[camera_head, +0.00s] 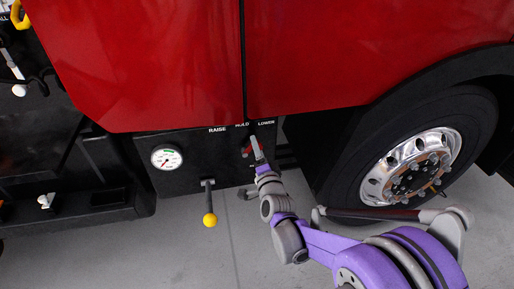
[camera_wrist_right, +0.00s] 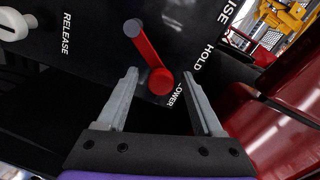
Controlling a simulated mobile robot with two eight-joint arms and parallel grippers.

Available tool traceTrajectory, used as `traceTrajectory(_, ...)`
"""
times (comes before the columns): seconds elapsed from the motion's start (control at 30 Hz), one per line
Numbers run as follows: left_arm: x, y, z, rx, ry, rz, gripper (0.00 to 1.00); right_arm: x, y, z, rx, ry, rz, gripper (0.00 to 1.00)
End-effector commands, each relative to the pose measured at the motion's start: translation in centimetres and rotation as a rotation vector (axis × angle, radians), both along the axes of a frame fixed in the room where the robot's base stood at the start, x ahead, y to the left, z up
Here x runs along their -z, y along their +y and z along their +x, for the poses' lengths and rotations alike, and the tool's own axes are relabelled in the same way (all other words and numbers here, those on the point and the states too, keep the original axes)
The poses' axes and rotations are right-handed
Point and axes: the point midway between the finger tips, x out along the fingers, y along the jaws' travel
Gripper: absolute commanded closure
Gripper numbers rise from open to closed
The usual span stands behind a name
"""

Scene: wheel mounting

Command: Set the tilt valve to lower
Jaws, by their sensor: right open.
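The tilt valve is a short red lever (camera_wrist_right: 147,57) on a black panel in the right wrist view. One end is a red round knob and the other has a grey round cap; the knob lies close to the partly hidden LOWER label (camera_wrist_right: 178,95). My right gripper (camera_wrist_right: 160,73) is open, with its two grey fingers on either side of the red knob end. I cannot tell whether they touch it. In the head view the red lever (camera_head: 246,149) shows beside my right gripper (camera_head: 259,154), below the HOLD and LOWER labels. My left gripper is not in view.
The black panel (camera_head: 180,185) also carries a round gauge (camera_head: 167,157) and a yellow-knobbed lever (camera_head: 209,203) to the left. Red truck bodywork (camera_head: 150,65) hangs above. A large wheel (camera_head: 415,165) stands on the right. Grey floor is open below.

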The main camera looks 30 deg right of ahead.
Motion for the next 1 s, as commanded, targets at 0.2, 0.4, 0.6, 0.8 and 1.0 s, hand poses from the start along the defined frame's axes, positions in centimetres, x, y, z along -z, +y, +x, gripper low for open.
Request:
traceTrajectory(0.2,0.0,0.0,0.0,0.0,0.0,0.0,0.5,0.0,1.1,-4.3,-0.001,-0.001,0.0,0.32)
traceTrajectory(0.4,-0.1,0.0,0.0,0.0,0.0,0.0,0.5,0.0,2.0,-7.8,-0.002,-0.001,0.002,0.32)
traceTrajectory(0.6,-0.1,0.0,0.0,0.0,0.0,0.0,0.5,0.0,2.4,-9.4,-0.002,0.0,0.002,0.32)
traceTrajectory(0.8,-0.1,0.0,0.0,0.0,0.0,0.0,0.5,0.0,2.4,-9.6,-0.002,0.0,0.001,0.32)
traceTrajectory(1.0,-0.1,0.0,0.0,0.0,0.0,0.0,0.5,0.0,2.4,-9.6,-0.002,0.0,0.001,0.32)
